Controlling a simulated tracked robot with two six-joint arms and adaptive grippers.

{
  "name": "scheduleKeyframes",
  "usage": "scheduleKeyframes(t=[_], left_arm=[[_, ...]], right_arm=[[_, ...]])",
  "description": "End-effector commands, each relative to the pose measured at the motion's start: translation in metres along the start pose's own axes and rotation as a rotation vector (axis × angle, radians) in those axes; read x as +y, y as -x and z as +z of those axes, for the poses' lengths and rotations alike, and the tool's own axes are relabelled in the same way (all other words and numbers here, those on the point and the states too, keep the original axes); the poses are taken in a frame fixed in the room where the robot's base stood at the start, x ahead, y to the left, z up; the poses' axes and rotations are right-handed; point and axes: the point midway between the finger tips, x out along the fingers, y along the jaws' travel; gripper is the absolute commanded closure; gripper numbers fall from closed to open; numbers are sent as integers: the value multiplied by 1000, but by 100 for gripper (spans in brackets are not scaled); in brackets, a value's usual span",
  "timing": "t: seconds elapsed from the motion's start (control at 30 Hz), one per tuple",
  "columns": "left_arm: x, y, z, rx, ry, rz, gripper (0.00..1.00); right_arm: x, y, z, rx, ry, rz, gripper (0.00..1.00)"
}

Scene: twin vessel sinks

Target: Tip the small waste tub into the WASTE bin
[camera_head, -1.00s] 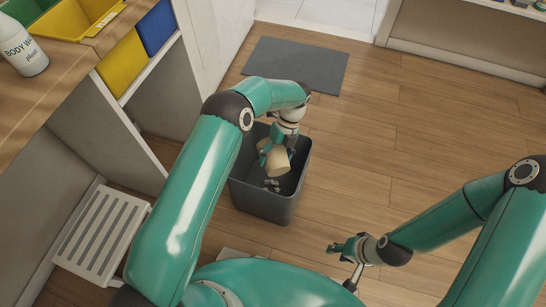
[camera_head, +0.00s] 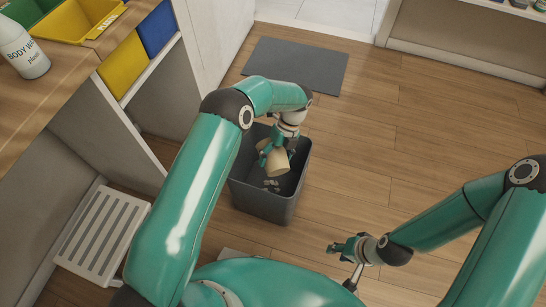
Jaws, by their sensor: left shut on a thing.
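The WASTE bin (camera_head: 262,203) is a dark grey open box standing on the wooden floor, near the middle of the view. My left gripper (camera_head: 272,158) is over the bin's opening, shut on the small waste tub (camera_head: 279,164). The tub is tan and tilted, with its far side partly hidden by the gripper. Several small pale pieces (camera_head: 271,185) lie inside the bin below the tub. My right gripper (camera_head: 337,248) is low at the right of the bin, away from it and holding nothing that I can see; its finger gap is too small to judge.
A counter at the left bears a body wash bottle (camera_head: 22,50), a yellow tray (camera_head: 80,20) and a green tray (camera_head: 25,10). A white slatted stool (camera_head: 103,232) stands left of my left arm. A grey mat (camera_head: 295,66) lies beyond the bin. The floor to the right is clear.

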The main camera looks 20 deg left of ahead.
Motion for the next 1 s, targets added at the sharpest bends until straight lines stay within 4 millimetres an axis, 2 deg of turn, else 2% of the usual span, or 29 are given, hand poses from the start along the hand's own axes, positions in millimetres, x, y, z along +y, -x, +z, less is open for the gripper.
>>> scheduleKeyframes(t=[0.07,0.17,0.27,0.5,1.0], left_arm=[[4,10,-4,-61,16,-10,56],[6,14,-5,-162,53,-27,56],[7,16,-6,-272,93,-43,56],[8,23,-6,-496,181,-79,56],[16,39,-9,-804,303,-125,56]], right_arm=[[-4,12,0,0,0,0,63],[-5,15,0,0,0,0,63],[-3,8,0,0,0,0,63],[8,-23,0,0,0,0,63],[28,-79,0,0,0,0,63]])
